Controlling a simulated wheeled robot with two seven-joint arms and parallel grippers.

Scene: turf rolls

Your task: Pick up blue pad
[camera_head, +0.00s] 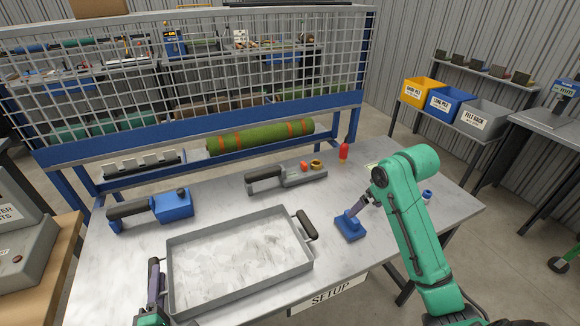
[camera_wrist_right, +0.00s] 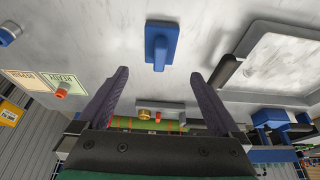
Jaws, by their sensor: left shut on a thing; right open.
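The blue pad (camera_head: 350,228) lies on the table right of the grey tray (camera_head: 240,283). In the right wrist view the blue pad (camera_wrist_right: 161,30) has a flat base and a raised grip pointing toward my fingers. My right gripper (camera_head: 359,205) is above the pad; in the wrist view the right gripper (camera_wrist_right: 158,76) is open and empty, its fingertips on either side of the grip's line, short of the base. My left gripper (camera_head: 154,277) is shut at the tray's left side, apparently on its handle; the contact is partly hidden.
A blue tool with a black handle (camera_head: 172,206) lies behind the tray. A small blue-and-white item (camera_head: 427,196) is at the right. The tray's right handle (camera_head: 307,225) is near the pad.

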